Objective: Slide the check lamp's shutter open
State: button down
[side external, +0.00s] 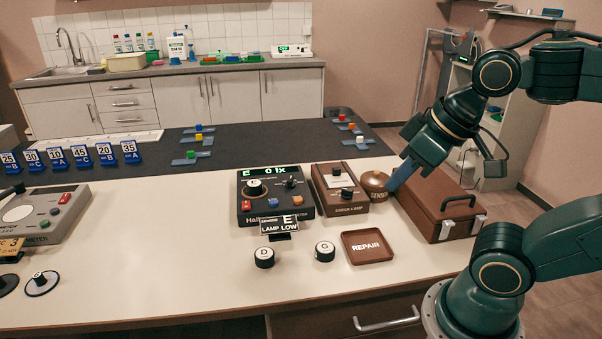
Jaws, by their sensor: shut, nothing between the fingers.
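The check lamp (351,208) is a brown box with a sloped top on the white table, right of the middle.
A dark meter (262,212) reading "E 0 lx" stands left of the lamp, with a "LAMP LOW" sign (279,224) before it. A brown case (440,207) stands right of my gripper. A REPAIR tray (367,258) and knobs D (264,258) and G (325,251) lie in front.

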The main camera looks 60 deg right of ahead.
jog(key=c, duration=1.3)
grip_release()
jog(key=shift+w+r, duration=0.15)
jog(key=shift+w, duration=0.05)
jog(key=shift+o, duration=0.7)
jog(key=shift+w+d+r, duration=0.15)
jog(key=shift+w+r, duration=0.05)
jog(key=shift+w, duration=0.05)
jog(key=w+d+r+m+g, duration=0.2)
jog(key=w+d, duration=0.4)
jog(key=w, duration=0.4)
jog(key=w+d+r+m+g, duration=0.1)
jog(key=w+d+r+m, duration=0.15)
jog(key=w+d, duration=0.55)
jog(key=w+d+f+m+g, duration=0.1)
jog(key=w+d+f, duration=0.4)
jog(key=d, duration=0.5)
jog(key=w+d+f+m+g, duration=0.1)
jog(key=w+d+f+m, duration=0.2)
jog(key=d+f, duration=0.6)
jog(key=shift+w+d+f+g, duration=0.35)
jog(key=shift+w+d, duration=0.2)
jog(key=shift+w, duration=0.6)
jog(key=shift+m, duration=0.25)
